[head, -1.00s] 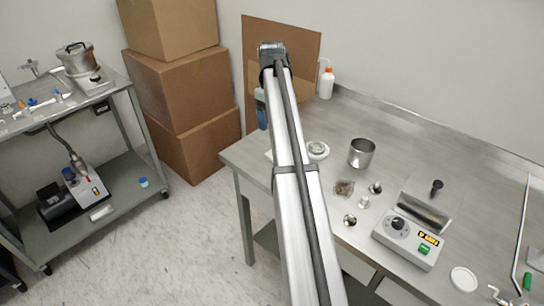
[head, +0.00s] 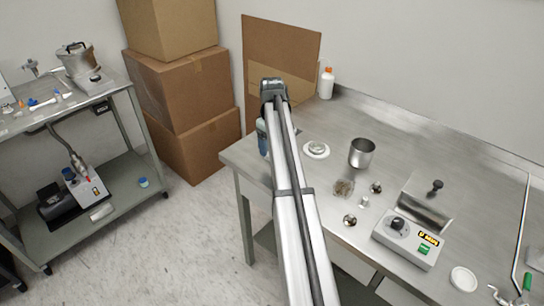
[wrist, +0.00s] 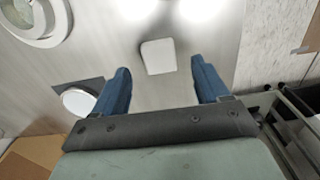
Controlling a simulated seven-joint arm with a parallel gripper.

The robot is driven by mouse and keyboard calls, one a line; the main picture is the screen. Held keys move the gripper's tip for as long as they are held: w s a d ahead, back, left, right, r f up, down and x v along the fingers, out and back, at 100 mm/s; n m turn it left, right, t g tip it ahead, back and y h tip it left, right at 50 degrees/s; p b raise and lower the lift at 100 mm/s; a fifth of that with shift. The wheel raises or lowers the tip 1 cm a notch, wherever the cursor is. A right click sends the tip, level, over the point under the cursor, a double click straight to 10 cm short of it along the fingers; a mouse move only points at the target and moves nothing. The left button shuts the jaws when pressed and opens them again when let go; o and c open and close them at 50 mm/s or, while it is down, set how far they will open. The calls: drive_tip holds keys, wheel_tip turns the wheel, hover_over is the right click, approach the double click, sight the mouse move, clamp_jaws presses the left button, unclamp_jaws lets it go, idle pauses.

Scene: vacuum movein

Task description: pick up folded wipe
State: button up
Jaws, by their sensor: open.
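The folded wipe (wrist: 158,56) is a small white square with rounded corners, lying flat on the steel table. In the wrist view it sits ahead of my gripper (wrist: 160,68), between the lines of the two blue fingers. The fingers are spread apart with nothing held between them, and the wipe appears to lie below them; the exact height gap is hard to judge. In the head view my gripper (head: 262,138) shows only partly beside my arm, over the table's left end. My arm hides the wipe there.
A round white dish (head: 316,150) and a steel cup (head: 361,153) stand to the right. A white bottle with an orange cap (head: 326,83) stands at the back. Cardboard boxes (head: 195,90) are beyond the table's left edge. The surface around the wipe looks clear.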

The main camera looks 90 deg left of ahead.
wheel_tip(320, 180, down, 3)
drive_tip(key=shift+w+f, duration=0.1)
drive_tip(key=shift+f, duration=0.1)
drive_tip(key=c, duration=1.1)
wheel_tip(320, 180, up, 10)
drive_tip(key=shift+r, duration=0.1)
idle(0.3)
